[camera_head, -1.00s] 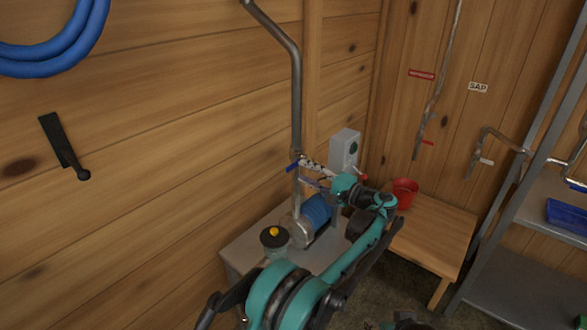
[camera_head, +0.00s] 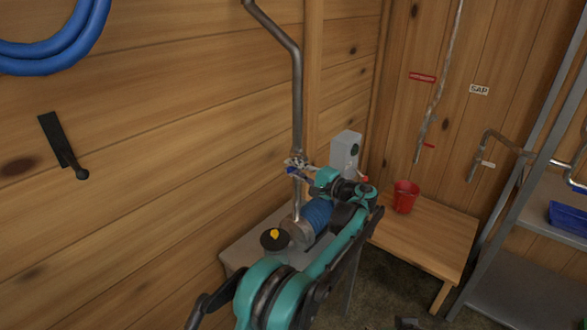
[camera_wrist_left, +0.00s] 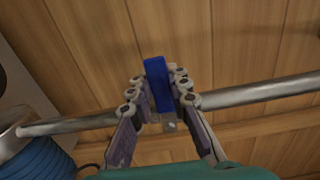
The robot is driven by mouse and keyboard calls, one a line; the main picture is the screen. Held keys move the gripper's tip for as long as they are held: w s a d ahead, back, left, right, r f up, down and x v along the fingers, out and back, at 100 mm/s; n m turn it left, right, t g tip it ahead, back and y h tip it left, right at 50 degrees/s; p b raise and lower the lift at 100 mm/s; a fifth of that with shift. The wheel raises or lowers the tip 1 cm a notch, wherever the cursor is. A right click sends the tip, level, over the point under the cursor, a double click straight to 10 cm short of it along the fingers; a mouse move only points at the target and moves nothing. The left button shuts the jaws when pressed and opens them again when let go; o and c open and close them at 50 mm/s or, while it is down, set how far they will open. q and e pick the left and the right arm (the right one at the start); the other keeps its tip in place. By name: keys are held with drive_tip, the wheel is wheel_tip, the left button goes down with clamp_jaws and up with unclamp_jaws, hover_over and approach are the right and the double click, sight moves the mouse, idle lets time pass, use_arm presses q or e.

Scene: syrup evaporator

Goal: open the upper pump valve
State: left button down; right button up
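The upper pump valve sits on the upright metal pipe (camera_head: 297,100). Its blue handle (camera_wrist_left: 159,84) lies crosswise to the pipe in the left wrist view. In the head view only a bit of blue shows beside the pipe, mostly behind the gripper. My left gripper (camera_head: 296,166) is at the valve. In the left wrist view its two fingers (camera_wrist_left: 160,88) stand on either side of the handle, close against it, and look shut on it. Below is the blue pump (camera_head: 318,214). My right gripper is not in view.
A grey box (camera_head: 345,151) is behind my gripper. A red bucket (camera_head: 405,197) stands on a wooden table (camera_head: 440,238). Metal shelves (camera_head: 515,285) are at the right.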

use_arm(q)
drive_tip(key=shift+r, duration=0.1)
drive_tip(key=shift+w+r+m+p, duration=0.1)
drive_tip(key=shift+r+m+p, duration=0.4)
drive_tip(key=shift+m, duration=0.3)
drive_tip(key=shift+r+m+p, duration=0.4)
drive_tip(key=shift+m+p, duration=0.2)
drive_tip(key=shift+m, duration=0.2)
drive_tip(key=shift+w+d+r+m+p, duration=0.2)
drive_tip(key=shift+r+m+p, duration=0.3)
drive_tip(key=shift+m, duration=0.45)
drive_tip(key=shift+w+d+r+m+p, duration=0.15)
drive_tip(key=shift+r+m+p, duration=0.25)
drive_tip(key=shift+m, duration=0.55)
drive_tip(key=c, duration=1.4)
unclamp_jaws()
drive_tip(key=v, duration=1.2)
